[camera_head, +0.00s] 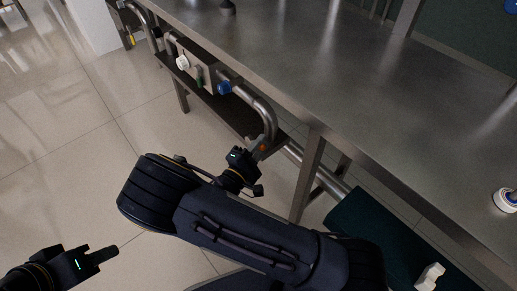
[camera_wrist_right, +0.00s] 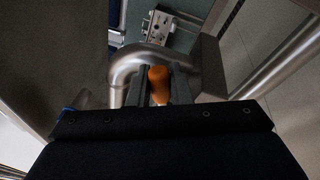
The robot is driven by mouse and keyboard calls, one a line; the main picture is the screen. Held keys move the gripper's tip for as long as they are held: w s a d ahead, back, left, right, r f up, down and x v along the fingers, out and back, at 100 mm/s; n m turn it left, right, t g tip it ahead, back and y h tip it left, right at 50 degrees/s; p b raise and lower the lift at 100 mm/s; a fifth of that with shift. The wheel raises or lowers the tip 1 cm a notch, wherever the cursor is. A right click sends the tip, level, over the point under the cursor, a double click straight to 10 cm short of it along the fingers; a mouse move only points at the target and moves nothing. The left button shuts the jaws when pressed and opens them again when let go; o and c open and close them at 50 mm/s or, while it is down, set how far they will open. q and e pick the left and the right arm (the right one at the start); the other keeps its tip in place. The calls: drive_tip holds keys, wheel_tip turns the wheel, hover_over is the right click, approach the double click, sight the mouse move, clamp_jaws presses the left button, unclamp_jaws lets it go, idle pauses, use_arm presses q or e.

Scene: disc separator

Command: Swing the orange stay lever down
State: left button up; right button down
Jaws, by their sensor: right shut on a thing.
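The orange stay lever (camera_wrist_right: 159,84) shows in the right wrist view between the two fingers of my right gripper (camera_wrist_right: 157,88). The fingers are shut on it. In the head view only a small orange-red bit of the lever (camera_head: 263,147) shows at the tip of my right gripper (camera_head: 257,150), beside the lower end of a bent metal pipe (camera_head: 267,112). The rest of the lever is hidden. My left gripper (camera_head: 101,255) is at the lower left over the floor, away from the table. Its fingers show from the side, and I cannot tell if they are open.
A steel table (camera_head: 330,85) fills the upper right. Under its edge, a panel has a white knob (camera_head: 182,62), a green part (camera_head: 199,80) and a blue knob (camera_head: 223,87). A table leg (camera_head: 308,175) stands right of my right gripper. The floor at left is clear.

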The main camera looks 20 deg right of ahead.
drive_tip(key=shift+f+m, duration=0.35)
drive_tip(key=shift+m, duration=0.25)
use_arm(q)
drive_tip(key=shift+f, duration=0.6)
use_arm(e)
drive_tip(key=shift+r, duration=0.1)
drive_tip(key=c, duration=1.4)
unclamp_jaws()
drive_tip(key=shift+s, duration=0.1)
drive_tip(key=shift+o, duration=0.2)
